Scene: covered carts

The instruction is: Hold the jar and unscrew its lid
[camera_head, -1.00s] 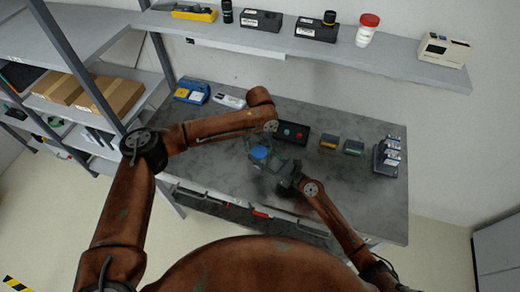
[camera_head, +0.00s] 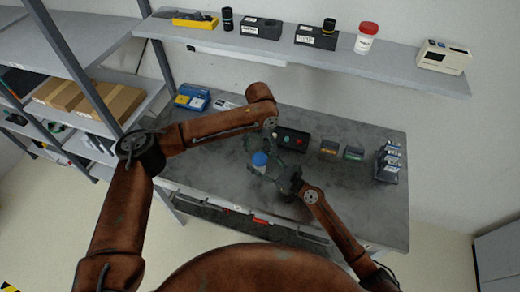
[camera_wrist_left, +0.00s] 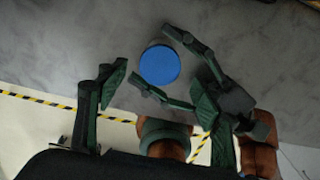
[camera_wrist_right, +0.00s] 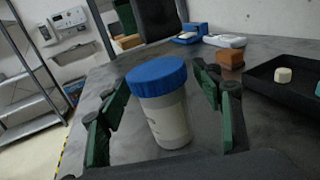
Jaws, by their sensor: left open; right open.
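The jar (camera_wrist_right: 168,122) has a pale body and a blue lid (camera_wrist_right: 157,76). It stands upright on the grey table, and its lid also shows in the head view (camera_head: 259,158) and the left wrist view (camera_wrist_left: 160,65). My right gripper (camera_wrist_right: 163,102) is open, with one finger on each side of the jar and visible gaps. My left gripper (camera_wrist_left: 155,80) is open and points down from above the jar, its fingers apart on either side of the lid. The lid is on the jar. Part of my left gripper shows behind the jar in the right wrist view.
An orange block (camera_head: 329,150), a green block (camera_head: 353,153) and a dark rack (camera_head: 389,163) stand to the right. A blue case (camera_head: 192,97) is at the back left. The front right table is clear.

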